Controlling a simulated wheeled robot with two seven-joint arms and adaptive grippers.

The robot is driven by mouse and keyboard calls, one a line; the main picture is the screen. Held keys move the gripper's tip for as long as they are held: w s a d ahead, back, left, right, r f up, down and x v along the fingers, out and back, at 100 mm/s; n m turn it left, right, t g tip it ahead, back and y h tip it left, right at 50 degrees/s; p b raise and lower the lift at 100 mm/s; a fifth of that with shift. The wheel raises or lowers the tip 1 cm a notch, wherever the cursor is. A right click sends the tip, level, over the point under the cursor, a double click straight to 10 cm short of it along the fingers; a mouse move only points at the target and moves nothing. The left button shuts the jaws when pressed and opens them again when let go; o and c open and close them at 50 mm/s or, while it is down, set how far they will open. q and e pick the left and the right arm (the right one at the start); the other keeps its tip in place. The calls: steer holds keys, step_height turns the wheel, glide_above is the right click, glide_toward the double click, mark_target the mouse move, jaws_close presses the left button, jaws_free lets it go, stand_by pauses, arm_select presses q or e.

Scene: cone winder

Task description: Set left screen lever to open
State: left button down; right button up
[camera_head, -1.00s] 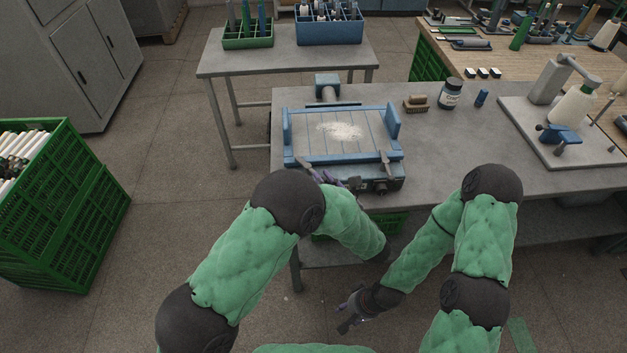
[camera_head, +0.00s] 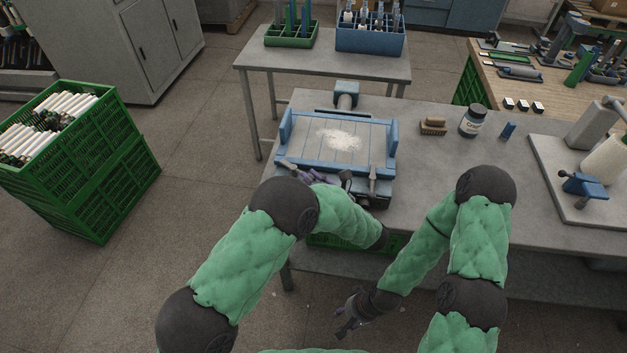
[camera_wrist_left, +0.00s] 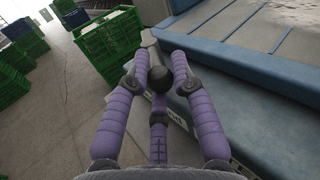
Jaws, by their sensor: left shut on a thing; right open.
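The blue screen unit (camera_head: 335,163) stands on the workbench, with white powder on its flat top. My left gripper (camera_head: 304,175) is at its front left corner, partly hidden by my own left arm. The lever's shaft is mostly hidden behind the fingers. The right lever (camera_head: 373,174) stands free at the front right. My right gripper (camera_head: 346,322) is open and empty, low in front of the bench.
A brush (camera_head: 433,127), a jar (camera_head: 472,121) and a small blue item (camera_head: 508,130) stand right of the unit. A cone holder (camera_head: 583,184) is farther right. Green crates (camera_head: 110,180) stand on the floor at left. Bare bench (camera_head: 450,185) lies right of the unit.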

arm_select(q)
steer(key=shift+w+r, duration=0.1)
steer(key=shift+r, duration=0.15)
steer(key=c, duration=1.1)
jaws_free()
steer(key=shift+o, duration=0.3)
steer(key=shift+f, duration=0.15)
steer(key=shift+f, duration=0.1)
